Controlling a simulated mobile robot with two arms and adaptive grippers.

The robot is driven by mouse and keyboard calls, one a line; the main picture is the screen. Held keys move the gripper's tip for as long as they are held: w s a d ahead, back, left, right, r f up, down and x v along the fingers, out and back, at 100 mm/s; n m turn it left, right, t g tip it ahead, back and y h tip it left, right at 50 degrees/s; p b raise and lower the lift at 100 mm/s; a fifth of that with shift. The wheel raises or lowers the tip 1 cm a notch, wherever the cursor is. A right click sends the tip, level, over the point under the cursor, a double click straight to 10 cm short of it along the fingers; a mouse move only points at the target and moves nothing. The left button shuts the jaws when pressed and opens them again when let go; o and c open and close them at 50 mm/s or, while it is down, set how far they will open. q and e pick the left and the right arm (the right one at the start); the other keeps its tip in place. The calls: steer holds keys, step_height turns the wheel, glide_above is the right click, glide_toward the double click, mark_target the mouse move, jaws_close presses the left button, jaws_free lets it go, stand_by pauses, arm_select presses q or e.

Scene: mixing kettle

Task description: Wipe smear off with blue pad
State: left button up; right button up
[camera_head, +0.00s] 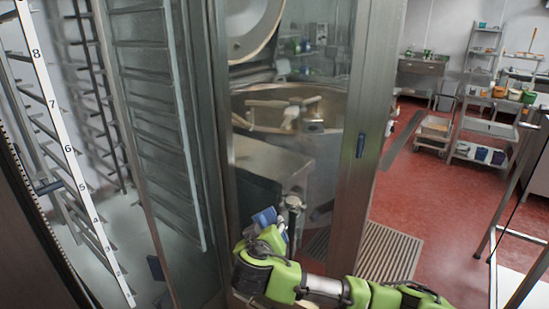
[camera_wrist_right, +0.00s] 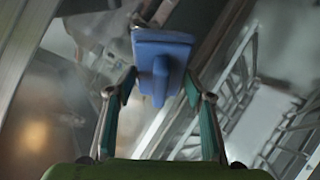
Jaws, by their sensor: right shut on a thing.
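My right gripper (camera_head: 274,230) is low in front of the glass panel (camera_head: 262,120) in the head view. It is shut on the handle of the blue pad (camera_head: 264,216), partly hidden by the gripper. In the right wrist view the pad (camera_wrist_right: 162,48) is ahead of my right gripper (camera_wrist_right: 160,88), its handle between the two fingers. The pad is close to the glass; I cannot tell whether it touches. I cannot make out a distinct smear among the reflections and haze. My left gripper is not in view.
Metal posts (camera_head: 356,130) frame the glass. A large metal kettle (camera_head: 325,150) shows behind it. A tall rack with numbered levels (camera_head: 60,130) stands at left. At right are open red floor (camera_head: 430,210), a floor grate (camera_head: 390,252) and a shelf cart (camera_head: 482,130).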

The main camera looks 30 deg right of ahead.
mark_target(271, 209)
steer(key=w+d+r+t+h, duration=0.1)
steer(key=r, duration=0.1)
steer(key=w+d+r+h, duration=0.1)
steer(key=r, duration=0.1)
steer(key=w+d+r+t+h, duration=0.1)
steer(key=r, duration=0.2)
steer(key=shift+w+d+r+t+h, duration=0.1)
steer(key=shift+w+d+t+h, duration=0.2)
steer(key=shift+w+h, duration=0.1)
step_height(271, 209, up, 10)
steer(key=w+d+t+h, duration=0.1)
steer(key=w+d+h, duration=0.1)
steer(key=h, duration=0.2)
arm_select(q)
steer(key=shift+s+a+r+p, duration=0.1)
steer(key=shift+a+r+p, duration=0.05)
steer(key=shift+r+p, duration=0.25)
arm_select(e)
steer(key=shift+w+d+r, duration=0.1)
steer(key=shift+w+d, duration=0.4)
steer(key=shift+d, duration=0.4)
steer(key=shift+w+d, duration=0.5)
steer(key=shift+d, duration=0.35)
steer(key=shift+w+d+r, duration=0.1)
steer(key=shift+w+d, duration=0.4)
steer(key=shift+d, duration=0.4)
